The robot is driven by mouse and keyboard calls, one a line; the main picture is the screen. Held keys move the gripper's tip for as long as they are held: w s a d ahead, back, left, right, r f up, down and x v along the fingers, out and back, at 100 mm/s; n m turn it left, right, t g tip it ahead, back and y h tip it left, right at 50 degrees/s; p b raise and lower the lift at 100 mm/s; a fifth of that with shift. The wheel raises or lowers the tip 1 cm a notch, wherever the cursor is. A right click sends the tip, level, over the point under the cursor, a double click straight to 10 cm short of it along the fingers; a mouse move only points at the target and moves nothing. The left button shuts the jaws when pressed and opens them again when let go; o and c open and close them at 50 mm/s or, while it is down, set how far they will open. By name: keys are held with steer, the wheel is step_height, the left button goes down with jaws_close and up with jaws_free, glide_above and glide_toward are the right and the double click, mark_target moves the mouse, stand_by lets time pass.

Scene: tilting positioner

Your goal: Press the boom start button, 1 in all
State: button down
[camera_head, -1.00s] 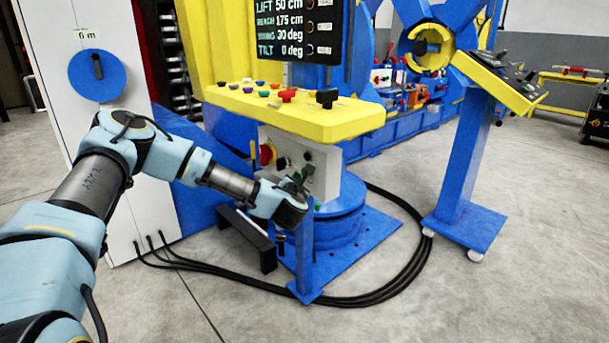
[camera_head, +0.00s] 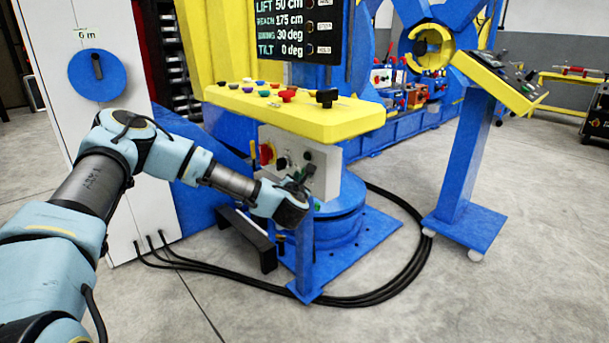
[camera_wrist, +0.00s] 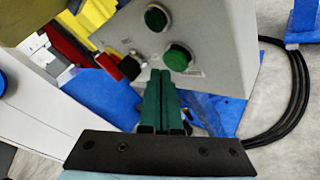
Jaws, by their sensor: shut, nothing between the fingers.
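A grey control box (camera_head: 318,172) stands under the yellow console, and my gripper (camera_head: 304,176) is in front of it. In the wrist view the box face (camera_wrist: 215,45) carries two green round buttons. One is the upper green button (camera_wrist: 156,17), the other the lower green button (camera_wrist: 177,57). Their labels are too small to read, so I cannot tell which is boom start. My gripper (camera_wrist: 160,74) also shows there, with its dark green fingers shut together and empty. The tips are just below and left of the lower green button; I cannot tell whether they touch the box.
A black knob (camera_wrist: 130,66) and a red switch (camera_wrist: 72,42) sit left of the buttons. The yellow console (camera_head: 330,118) with coloured knobs overhangs the box. A blue pedestal (camera_head: 462,165) stands to the right. Black cables (camera_head: 412,250) curve over the floor.

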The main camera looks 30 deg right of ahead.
steer(key=shift+d, duration=0.3)
steer(key=shift+w+d, duration=0.15)
steer(key=shift+d, duration=0.3)
stand_by(0.7)
steer(key=shift+a, duration=0.15)
steer(key=shift+s+a, duration=0.2)
steer(key=shift+a, duration=0.55)
steer(key=shift+a, duration=0.1)
steer(key=shift+s+a, duration=0.25)
steer(key=shift+a, duration=0.95)
steer(key=shift+s+a, duration=0.25)
steer(key=shift+a, duration=0.9)
